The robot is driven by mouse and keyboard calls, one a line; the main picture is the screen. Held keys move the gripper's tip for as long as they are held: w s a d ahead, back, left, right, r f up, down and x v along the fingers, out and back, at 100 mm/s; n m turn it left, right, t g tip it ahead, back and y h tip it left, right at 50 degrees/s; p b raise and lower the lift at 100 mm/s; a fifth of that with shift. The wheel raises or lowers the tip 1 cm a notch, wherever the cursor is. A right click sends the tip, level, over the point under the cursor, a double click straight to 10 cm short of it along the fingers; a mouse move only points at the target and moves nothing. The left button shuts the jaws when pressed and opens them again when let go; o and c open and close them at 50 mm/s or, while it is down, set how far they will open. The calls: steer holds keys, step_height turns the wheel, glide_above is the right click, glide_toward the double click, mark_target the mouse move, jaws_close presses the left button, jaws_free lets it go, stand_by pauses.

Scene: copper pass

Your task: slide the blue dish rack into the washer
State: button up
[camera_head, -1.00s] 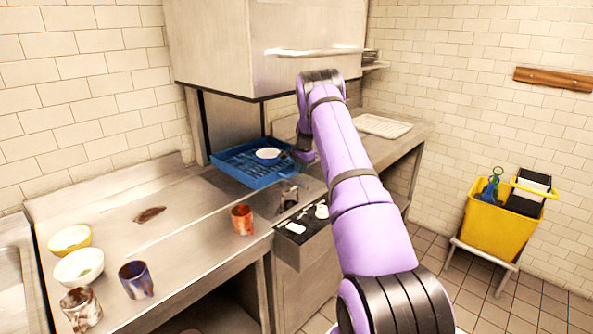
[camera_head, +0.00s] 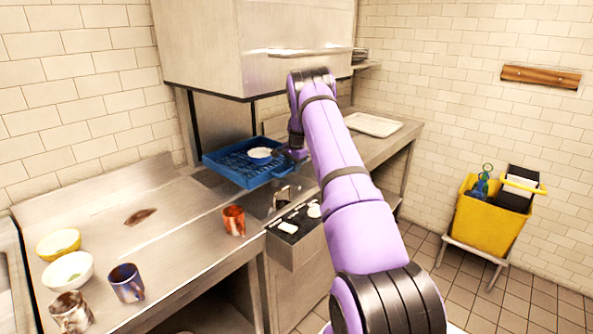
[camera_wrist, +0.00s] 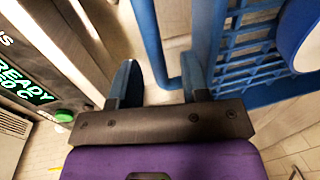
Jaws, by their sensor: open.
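The blue dish rack (camera_head: 228,174) sits on the steel counter in front of and partly under the raised hood of the washer (camera_head: 250,48). A white bowl (camera_head: 261,154) stands in the rack. The washer's bay under the hood is open on the near side. My gripper (camera_head: 283,157) is at the rack's right side, small and partly hidden by my arm. In the wrist view my gripper (camera_wrist: 160,82) is open, and a blue bar of the rack (camera_wrist: 150,40) shows between its two fingers. Whether a finger touches the bar I cannot tell.
An orange mug (camera_head: 234,220) stands near the counter's front edge. Yellow and white bowls (camera_head: 59,243) and further mugs (camera_head: 126,283) stand at left. A white tray (camera_head: 373,124) lies on the right counter. A yellow bucket (camera_head: 490,228) stands by the right wall.

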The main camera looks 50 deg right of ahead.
steer(key=r, duration=0.3)
steer(key=shift+s+a, duration=0.2)
steer(key=shift+s, duration=0.05)
steer(key=s+a+r, duration=0.1)
steer(key=s+a, duration=0.7)
steer(key=s, duration=0.5)
steer(key=shift+r, duration=0.2)
steer(key=shift+a, duration=0.1)
steer(key=s+a+r+n+t, duration=0.1)
steer(key=s+a+r+n, duration=0.25)
steer(key=a+r, duration=0.85)
steer(key=s+a+r+n, duration=0.3)
steer(key=a+r+n, duration=0.2)
steer(key=a+r, duration=0.75)
steer(key=s+a+r+n+t, duration=0.1)
steer(key=s+a+r+n, duration=0.4)
steer(key=s+a, duration=0.55)
steer(key=s+a+r+n+t, duration=0.1)
steer(key=s+a+n, duration=0.3)
steer(key=s, duration=1)
steer(key=shift+s+a, duration=0.15)
steer(key=shift+a, duration=0.5)
